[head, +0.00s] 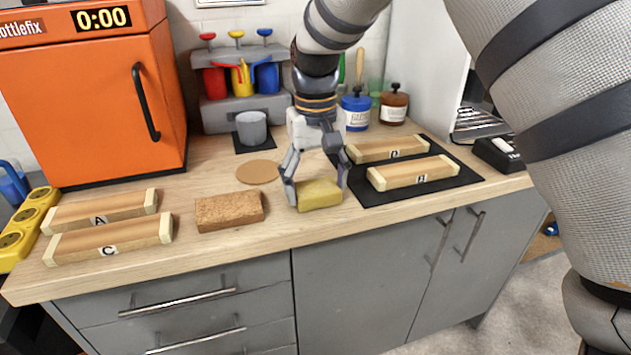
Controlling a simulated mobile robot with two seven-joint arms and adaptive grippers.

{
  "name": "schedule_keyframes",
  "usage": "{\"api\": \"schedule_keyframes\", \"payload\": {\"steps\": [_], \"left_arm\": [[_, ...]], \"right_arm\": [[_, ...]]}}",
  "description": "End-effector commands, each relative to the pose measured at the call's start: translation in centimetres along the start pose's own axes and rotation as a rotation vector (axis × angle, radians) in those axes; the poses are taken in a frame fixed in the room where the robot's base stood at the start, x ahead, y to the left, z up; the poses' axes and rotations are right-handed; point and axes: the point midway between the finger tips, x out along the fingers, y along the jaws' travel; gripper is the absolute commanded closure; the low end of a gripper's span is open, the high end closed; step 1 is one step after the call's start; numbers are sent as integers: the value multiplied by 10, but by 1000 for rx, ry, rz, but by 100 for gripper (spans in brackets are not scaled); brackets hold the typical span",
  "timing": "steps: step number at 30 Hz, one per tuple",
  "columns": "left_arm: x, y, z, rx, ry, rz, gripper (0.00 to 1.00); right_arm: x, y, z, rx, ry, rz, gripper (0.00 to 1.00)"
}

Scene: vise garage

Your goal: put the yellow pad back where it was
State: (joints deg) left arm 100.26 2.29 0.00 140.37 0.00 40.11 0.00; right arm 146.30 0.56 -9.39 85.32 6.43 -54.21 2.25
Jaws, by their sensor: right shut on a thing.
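The yellow pad (320,195) is on or just above the wooden worktop, near its front edge, between the brown cork block and the black mat. My right gripper (318,190) reaches down from above with a finger on each side of the pad and is shut on it. I cannot tell whether the pad's underside touches the worktop. My left gripper is not in view.
A brown cork block (229,211) lies left of the pad. A black mat (459,182) with two wooden bars stands to the right. Bars A (99,211) and C (108,242) lie at the left. A round cork coaster (257,172) and grey cup (251,128) are behind.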

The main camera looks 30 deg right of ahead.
Motion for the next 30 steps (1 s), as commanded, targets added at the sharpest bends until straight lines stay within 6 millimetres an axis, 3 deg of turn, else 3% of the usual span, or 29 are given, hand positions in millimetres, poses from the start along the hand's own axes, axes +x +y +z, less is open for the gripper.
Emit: {"api": "schedule_keyframes", "payload": {"steps": [7, 8, 10, 22, 30], "left_arm": [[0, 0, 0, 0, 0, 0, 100], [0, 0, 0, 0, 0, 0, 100], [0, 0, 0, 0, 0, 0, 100], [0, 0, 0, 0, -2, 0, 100], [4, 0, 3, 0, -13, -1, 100]], "right_arm": [[4, 0, 0, 0, -1, 0, 52], [4, 0, 0, 0, 0, 0, 23], [4, 0, 0, 0, -1, 0, 10], [-5, 0, -1, 0, 1, 0, 10], [-75, 0, -1, 0, 4, 0, 10]]}}
